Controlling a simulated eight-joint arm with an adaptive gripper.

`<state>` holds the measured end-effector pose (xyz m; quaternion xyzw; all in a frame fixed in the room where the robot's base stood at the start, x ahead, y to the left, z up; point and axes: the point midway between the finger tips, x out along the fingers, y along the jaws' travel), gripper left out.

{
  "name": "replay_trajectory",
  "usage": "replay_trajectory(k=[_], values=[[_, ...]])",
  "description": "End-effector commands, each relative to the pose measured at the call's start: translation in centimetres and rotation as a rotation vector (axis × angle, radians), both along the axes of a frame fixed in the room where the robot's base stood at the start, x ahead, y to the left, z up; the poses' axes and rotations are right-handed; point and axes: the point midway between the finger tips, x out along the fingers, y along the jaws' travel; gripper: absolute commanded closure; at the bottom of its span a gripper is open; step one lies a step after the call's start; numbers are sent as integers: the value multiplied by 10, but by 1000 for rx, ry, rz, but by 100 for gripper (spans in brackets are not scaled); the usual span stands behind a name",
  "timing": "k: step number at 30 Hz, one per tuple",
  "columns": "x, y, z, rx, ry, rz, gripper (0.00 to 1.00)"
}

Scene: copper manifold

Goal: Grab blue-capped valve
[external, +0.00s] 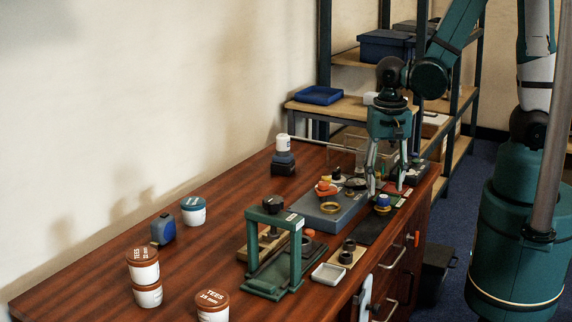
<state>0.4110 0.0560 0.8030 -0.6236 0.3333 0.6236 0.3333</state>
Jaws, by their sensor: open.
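The blue-capped valve (383,201) is a small upright piece with a blue top and a yellowish lower part. It stands on the right part of the table, near the front edge, by a dark mat. My gripper (386,190) points down with its two fingers spread, one to the upper left of the blue cap and one to the upper right. The fingertips are at or just above the height of the cap. Depth is hard to judge, so I cannot tell whether the valve lies between them. Nothing shows in the grip.
An orange-capped valve (324,188) stands on a grey plate (305,212) to the left. A green press frame (273,245), a white tray (328,273) and several lidded jars (143,265) stand on the table. A dark mat (376,228) lies in front.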

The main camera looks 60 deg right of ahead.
Motion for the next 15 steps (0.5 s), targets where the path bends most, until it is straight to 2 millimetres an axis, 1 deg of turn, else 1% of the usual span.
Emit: replay_trajectory(k=[9,15], values=[[0,0,0,0,0,0,59],[1,0,-10,0,0,0,59]])
